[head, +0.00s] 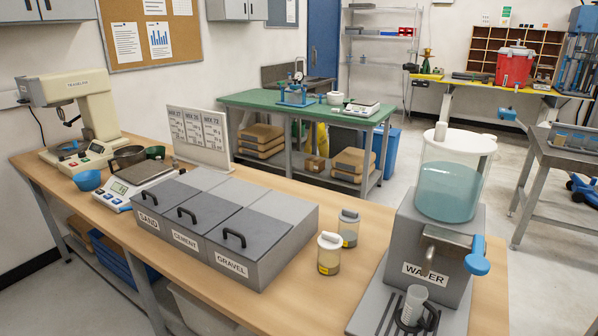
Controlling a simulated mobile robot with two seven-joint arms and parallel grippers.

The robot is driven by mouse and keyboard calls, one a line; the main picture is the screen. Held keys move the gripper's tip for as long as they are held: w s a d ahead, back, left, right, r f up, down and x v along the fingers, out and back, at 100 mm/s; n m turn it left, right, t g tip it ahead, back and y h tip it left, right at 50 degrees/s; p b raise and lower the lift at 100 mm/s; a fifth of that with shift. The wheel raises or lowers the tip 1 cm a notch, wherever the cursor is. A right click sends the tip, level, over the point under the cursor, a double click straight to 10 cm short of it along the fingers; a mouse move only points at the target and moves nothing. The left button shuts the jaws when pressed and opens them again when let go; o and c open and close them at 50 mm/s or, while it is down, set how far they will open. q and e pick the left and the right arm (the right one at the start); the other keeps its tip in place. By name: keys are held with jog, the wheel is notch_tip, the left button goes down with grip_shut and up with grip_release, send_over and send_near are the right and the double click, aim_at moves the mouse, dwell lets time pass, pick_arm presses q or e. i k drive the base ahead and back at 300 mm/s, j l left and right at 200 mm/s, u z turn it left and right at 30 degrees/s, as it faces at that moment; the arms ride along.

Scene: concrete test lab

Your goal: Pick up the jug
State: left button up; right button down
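A small pale, translucent jug (414,304) stands upright under the tap of the water dispenser (440,254), on its drip tray (365,317). Its side seems to carry faint marks. I cannot tell whether it holds any water. The dispenser has a clear tank of bluish water on top, a metal tap and a blue lever (477,262) on the right. Neither of my grippers is in view.
The dispenser stands at the right end of the wooden bench (300,290). Left of it are two lidded jars (329,253) (348,228), then grey bins (245,252) marked sand, cement and gravel. A scale (139,185) and a mixer (85,115) stand farther left.

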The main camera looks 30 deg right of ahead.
aim_at(409, 319)
jog(key=z, duration=1.8)
jog(key=j+z, duration=0.5)
jog(key=j, duration=0.65)
